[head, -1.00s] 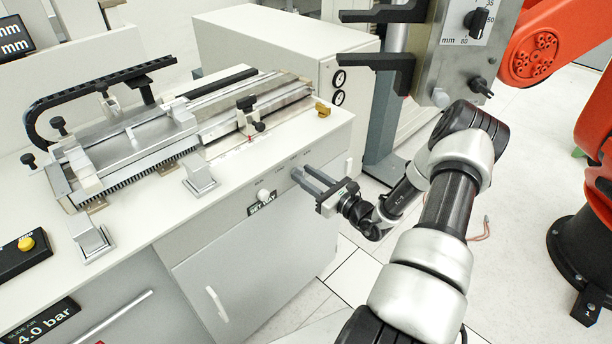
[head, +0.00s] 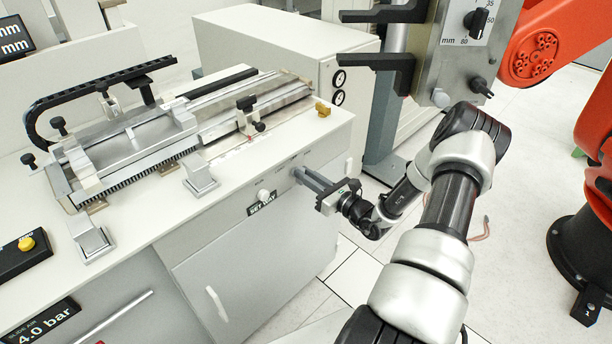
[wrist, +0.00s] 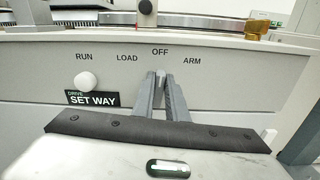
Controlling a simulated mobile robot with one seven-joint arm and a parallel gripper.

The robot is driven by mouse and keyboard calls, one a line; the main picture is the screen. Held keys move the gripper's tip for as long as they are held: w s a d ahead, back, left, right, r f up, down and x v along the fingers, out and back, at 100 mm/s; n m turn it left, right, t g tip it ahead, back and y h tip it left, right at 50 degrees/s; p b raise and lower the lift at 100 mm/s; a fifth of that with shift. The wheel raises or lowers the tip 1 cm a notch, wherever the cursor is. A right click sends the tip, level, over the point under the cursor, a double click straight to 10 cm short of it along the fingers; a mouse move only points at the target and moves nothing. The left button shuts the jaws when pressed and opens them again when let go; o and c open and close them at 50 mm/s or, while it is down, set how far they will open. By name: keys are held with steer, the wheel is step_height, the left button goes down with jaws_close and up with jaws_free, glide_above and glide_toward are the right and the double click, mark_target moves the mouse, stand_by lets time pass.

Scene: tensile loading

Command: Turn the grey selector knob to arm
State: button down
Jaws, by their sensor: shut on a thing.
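The grey selector knob (wrist: 160,74) is on the front panel of the white machine, mostly hidden between my fingertips. My gripper (head: 299,175) has its fingers closed together on it, and the gripper also shows in the wrist view (wrist: 160,80). The fingers point at the panel just below the word OFF (wrist: 160,52). The ARM label (wrist: 192,61) is to the right, and LOAD (wrist: 127,58) and RUN (wrist: 84,57) are to the left. Which way the knob points cannot be seen.
A round white button (wrist: 86,82) sits left of my fingers, above the SET WAY plate (wrist: 93,100). The machine's top edge runs above the labels. A grey column with a control box (head: 460,50) stands to the right, beside an orange robot arm (head: 560,45).

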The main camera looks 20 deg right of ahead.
steer(key=shift+w+d+f+m+p, duration=0.1)
steer(key=shift+d+m+p, duration=0.05)
steer(key=shift+m, duration=1.15)
steer(key=shift+d+f+m+p, duration=0.1)
steer(key=shift+d+m, duration=0.05)
steer(key=shift+m, duration=1.15)
steer(key=shift+w+d+m+p, duration=0.1)
steer(key=shift+d+m+p, duration=0.05)
steer(key=shift+m, duration=1.15)
steer(key=c, duration=1.8)
jaws_free()
steer(key=shift+s, duration=0.1)
steer(key=shift+o, duration=0.2)
steer(key=v, duration=1.7)
steer(key=shift+s, duration=0.2)
